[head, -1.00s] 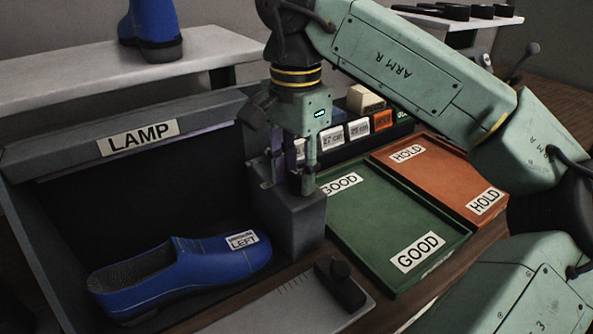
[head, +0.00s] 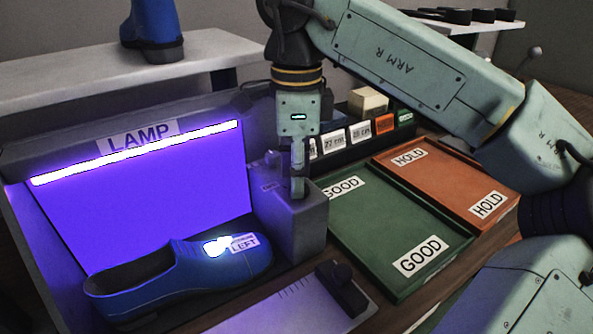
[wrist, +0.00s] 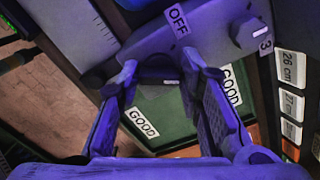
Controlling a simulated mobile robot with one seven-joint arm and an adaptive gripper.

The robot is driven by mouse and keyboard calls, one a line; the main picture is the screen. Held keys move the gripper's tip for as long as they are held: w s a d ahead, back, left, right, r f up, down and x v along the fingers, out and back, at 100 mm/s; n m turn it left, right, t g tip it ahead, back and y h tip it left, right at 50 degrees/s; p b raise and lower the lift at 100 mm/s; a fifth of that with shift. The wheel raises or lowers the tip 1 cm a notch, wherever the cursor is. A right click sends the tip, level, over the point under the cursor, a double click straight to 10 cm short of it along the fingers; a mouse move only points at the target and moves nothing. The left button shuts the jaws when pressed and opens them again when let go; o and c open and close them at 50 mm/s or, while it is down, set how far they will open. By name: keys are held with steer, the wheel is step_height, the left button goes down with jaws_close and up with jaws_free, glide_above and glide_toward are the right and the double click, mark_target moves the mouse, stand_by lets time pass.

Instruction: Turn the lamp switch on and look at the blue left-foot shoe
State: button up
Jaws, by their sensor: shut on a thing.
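The lamp's tube (head: 135,152) glows bright white-violet under the LAMP sign and bathes the booth in violet light. The blue shoe (head: 140,285), labelled LEFT (head: 244,242), lies in the booth with its toe to the right. A bright, glowing patch (head: 216,245) shows on its top beside the label. My gripper (head: 297,190) is at the top of the grey switch box (head: 290,230), right of the shoe. In the wrist view my gripper (wrist: 158,70) is shut on the dark lamp switch (wrist: 157,77), partly hidden between the fingers, near an OFF label (wrist: 178,20).
A green GOOD tray (head: 385,255) and an orange HOLD tray (head: 450,185) lie to the right. A rack of cards (head: 360,132) stands behind them. A measuring plate with a dark slider (head: 340,288) is in front. Another blue shoe (head: 150,25) stands on the shelf (head: 60,85).

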stand_by(0.5)
steer(key=o, duration=1.2)
steer(key=shift+c, duration=0.2)
step_height(320, 180, up, 8)
steer(key=shift+f, duration=0.2)
steer(key=shift+f, duration=0.1)
